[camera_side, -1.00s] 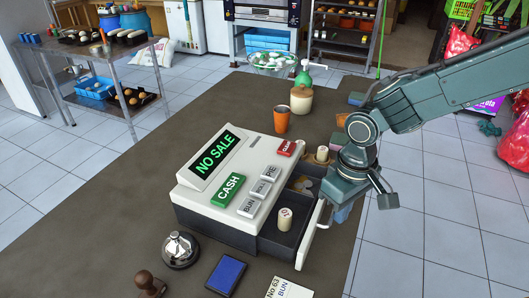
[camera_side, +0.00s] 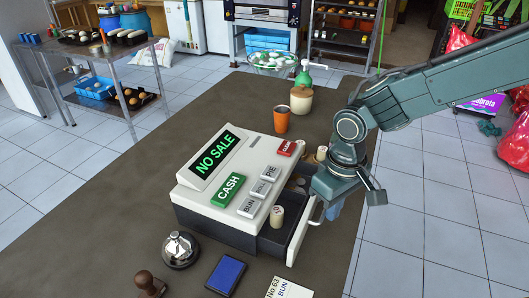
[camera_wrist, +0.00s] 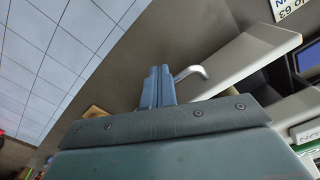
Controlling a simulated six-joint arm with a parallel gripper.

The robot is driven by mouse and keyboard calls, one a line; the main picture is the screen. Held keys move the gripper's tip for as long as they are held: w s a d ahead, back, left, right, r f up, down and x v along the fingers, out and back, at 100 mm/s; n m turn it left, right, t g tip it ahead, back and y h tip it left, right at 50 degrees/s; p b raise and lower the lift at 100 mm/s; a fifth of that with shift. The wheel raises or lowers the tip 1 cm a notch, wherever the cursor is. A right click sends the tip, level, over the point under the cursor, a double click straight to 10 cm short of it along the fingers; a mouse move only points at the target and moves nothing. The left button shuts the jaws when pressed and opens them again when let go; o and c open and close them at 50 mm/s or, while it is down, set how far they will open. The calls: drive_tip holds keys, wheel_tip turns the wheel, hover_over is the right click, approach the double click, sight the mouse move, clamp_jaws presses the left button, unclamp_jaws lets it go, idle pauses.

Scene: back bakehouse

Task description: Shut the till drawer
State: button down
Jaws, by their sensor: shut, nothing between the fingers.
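The white till (camera_side: 262,158) stands on the dark counter, its display reading NO SALE. Its drawer (camera_side: 298,243) is partly open toward the right, with a pale roll (camera_side: 277,216) standing inside. My gripper (camera_side: 334,212) is shut and empty at the outer side of the drawer front, close to the handle (camera_side: 319,211). My wrist hides the far part of the drawer. In the wrist view the shut blue fingers (camera_wrist: 157,86) are beside the curved handle (camera_wrist: 191,72) and the white drawer front (camera_wrist: 245,62). I cannot tell whether they touch.
A bell (camera_side: 180,249), a wooden stamp (camera_side: 150,284), a blue ink pad (camera_side: 226,275) and a card (camera_side: 288,289) lie in front of the till. An orange cup (camera_side: 282,122) and a lidded jar (camera_side: 301,99) stand behind it. The counter's right edge is near my gripper.

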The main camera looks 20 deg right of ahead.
sight(310, 199)
drive_tip(key=shift+w+a, duration=1.4)
drive_tip(key=shift+w, duration=0.05)
drive_tip(key=shift+w+a, duration=0.5)
drive_tip(key=shift+a, duration=0.05)
drive_tip(key=shift+s+d, duration=0.2)
idle(0.6)
drive_tip(key=shift+r, duration=0.15)
drive_tip(key=shift+r, duration=4.35)
